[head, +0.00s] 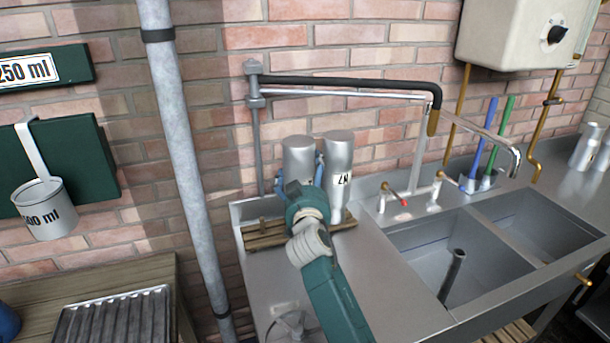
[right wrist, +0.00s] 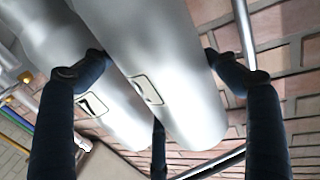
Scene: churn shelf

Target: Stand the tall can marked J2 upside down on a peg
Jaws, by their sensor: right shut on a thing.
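My right gripper (head: 300,183) is shut on the left one of two tall grey metal cans, the can (head: 298,155) at the back wall. In the right wrist view its fingers (right wrist: 165,80) hold this can (right wrist: 180,70) from both sides. It has a small framed mark that I cannot read there. The second tall can (head: 338,155) stands close on its right, with a dark mark that appears turned over; it also shows in the right wrist view (right wrist: 110,115). Both are over the slatted wooden rack (head: 262,234). The pegs and the held can's lower end are hidden. My left gripper is not in view.
A swing pipe with a black sleeve (head: 350,83) passes just above and behind the cans. A double sink (head: 430,245) with a tap lies to the right. A grey vertical pipe (head: 180,130) is on the left. Bare counter (head: 262,285) lies in front of the rack.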

